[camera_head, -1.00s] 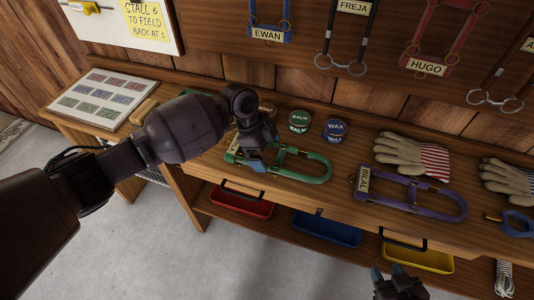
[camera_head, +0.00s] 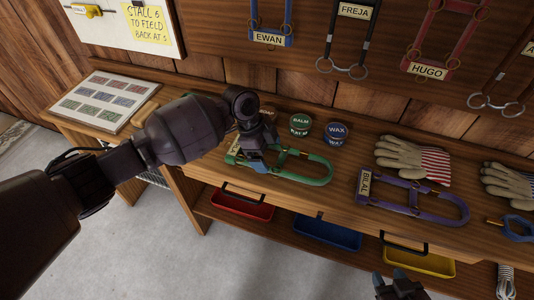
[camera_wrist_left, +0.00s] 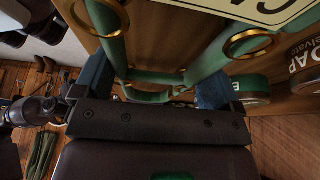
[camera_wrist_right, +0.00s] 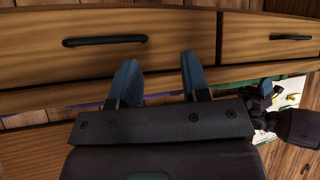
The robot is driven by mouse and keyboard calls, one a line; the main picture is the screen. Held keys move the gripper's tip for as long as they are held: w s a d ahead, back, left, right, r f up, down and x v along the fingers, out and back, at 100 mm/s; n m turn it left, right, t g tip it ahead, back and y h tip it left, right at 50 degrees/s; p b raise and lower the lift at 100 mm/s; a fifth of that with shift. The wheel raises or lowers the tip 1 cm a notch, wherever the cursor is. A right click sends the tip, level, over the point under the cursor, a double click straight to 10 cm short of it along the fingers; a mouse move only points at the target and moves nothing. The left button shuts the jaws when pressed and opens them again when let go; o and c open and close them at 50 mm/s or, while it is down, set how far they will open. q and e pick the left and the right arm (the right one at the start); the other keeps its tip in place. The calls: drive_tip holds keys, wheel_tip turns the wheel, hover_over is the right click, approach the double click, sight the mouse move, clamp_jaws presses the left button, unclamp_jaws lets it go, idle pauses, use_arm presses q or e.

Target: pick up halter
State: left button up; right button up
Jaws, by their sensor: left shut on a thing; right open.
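A green halter (camera_head: 314,180) with brass rings and a pale name plate lies on the wooden bench top in the head view. My left gripper (camera_head: 254,160) is at its left part, shut on it. In the left wrist view the green halter (camera_wrist_left: 155,77) runs between the blue fingertips, with the name plate at the top edge. A purple halter (camera_head: 430,207) with a plate reading BILAL lies further right on the bench. My right gripper (camera_head: 397,284) is open and empty, low in front of the bench. In the right wrist view its blue fingers (camera_wrist_right: 160,80) stand apart.
Balm (camera_head: 300,127) and wax (camera_head: 336,133) tins stand behind the green halter. Work gloves (camera_head: 402,156) lie to the right. More halters, such as EWAN (camera_head: 270,38), hang on the wall. Red (camera_head: 243,207), blue (camera_head: 327,233) and yellow (camera_head: 418,263) trays sit on the lower shelf.

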use_arm(q)
wheel_tip(320, 180, up, 6)
drive_tip(key=shift+w+r+p, duration=0.1)
drive_tip(key=shift+p, duration=0.45)
wheel_tip(320, 180, up, 14)
drive_tip(key=p, duration=0.2)
drive_tip(key=shift+f, duration=0.25)
drive_tip(key=shift+f, duration=0.1)
